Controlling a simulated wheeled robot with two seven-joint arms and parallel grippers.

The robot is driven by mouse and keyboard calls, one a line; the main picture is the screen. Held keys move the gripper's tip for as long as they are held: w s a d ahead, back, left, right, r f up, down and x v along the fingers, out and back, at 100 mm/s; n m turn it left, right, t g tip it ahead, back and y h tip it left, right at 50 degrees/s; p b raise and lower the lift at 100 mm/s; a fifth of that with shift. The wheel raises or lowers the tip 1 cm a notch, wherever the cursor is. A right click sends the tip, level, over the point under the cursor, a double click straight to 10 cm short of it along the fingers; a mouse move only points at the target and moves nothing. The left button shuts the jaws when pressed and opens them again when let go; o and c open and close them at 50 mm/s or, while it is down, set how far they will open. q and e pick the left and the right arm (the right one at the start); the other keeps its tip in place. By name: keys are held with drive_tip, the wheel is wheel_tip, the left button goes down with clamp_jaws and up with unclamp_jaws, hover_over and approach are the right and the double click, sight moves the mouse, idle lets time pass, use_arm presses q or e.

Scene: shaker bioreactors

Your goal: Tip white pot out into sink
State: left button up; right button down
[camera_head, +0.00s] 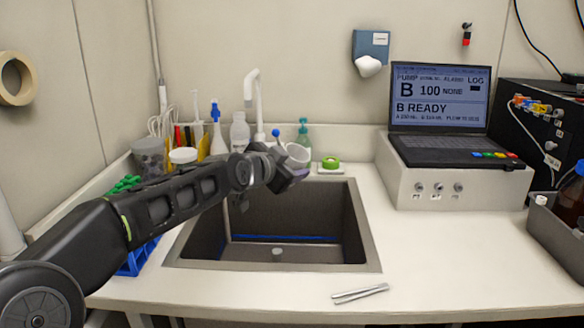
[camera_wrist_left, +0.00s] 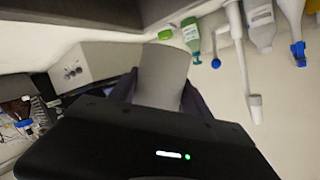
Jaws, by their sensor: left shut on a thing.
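The white pot (camera_head: 297,154) is in my left gripper (camera_head: 284,174), above the back part of the sink (camera_head: 205,235) in the head view. The gripper is shut on it. The pot looks tilted; its contents cannot be seen. In the left wrist view the pot (camera_wrist_left: 162,76) shows as a pale grey-white shape between the dark fingers. The sink is a dark rectangular basin with a drain at its bottom. My right gripper is not in view.
A white faucet (camera_head: 254,95) and several bottles stand behind the sink. A green tape roll (camera_head: 331,163) lies on a pad at its back right. A laptop (camera_head: 438,110) sits on a box at right. Metal tweezers (camera_head: 360,293) lie in front on clear counter.

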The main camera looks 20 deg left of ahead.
use_arm(q)
drive_tip(key=shift+w+a+f+n+b, duration=0.1)
drive_tip(key=shift+a+f+n+b, duration=0.15)
drive_tip(key=shift+f+b, duration=0.45)
drive_tip(key=shift+w+a+f+n+b, duration=0.15)
drive_tip(key=shift+a+f+b, duration=0.2)
drive_tip(key=shift+b, duration=0.65)
drive_tip(key=shift+a+f+b, duration=0.15)
drive_tip(key=shift+f+b, duration=0.15)
drive_tip(key=shift+b, duration=0.45)
drive_tip(key=shift+f+h, duration=0.1)
drive_tip(key=shift+h, duration=0.2)
drive_tip(key=f+b, duration=0.1)
drive_tip(key=n+b, duration=0.1)
drive_tip(key=shift+a+f+b, duration=0.3)
drive_tip(key=shift+a+f, duration=0.05)
drive_tip(key=shift+f, duration=0.05)
drive_tip(key=f+b, duration=0.1)
drive_tip(key=a+n+b, duration=0.1)
drive_tip(key=shift+w+f+h+b, duration=0.2)
drive_tip(key=shift+f+h+b, duration=0.15)
drive_tip(key=shift+f+h, duration=0.05)
drive_tip(key=shift+f, duration=0.1)
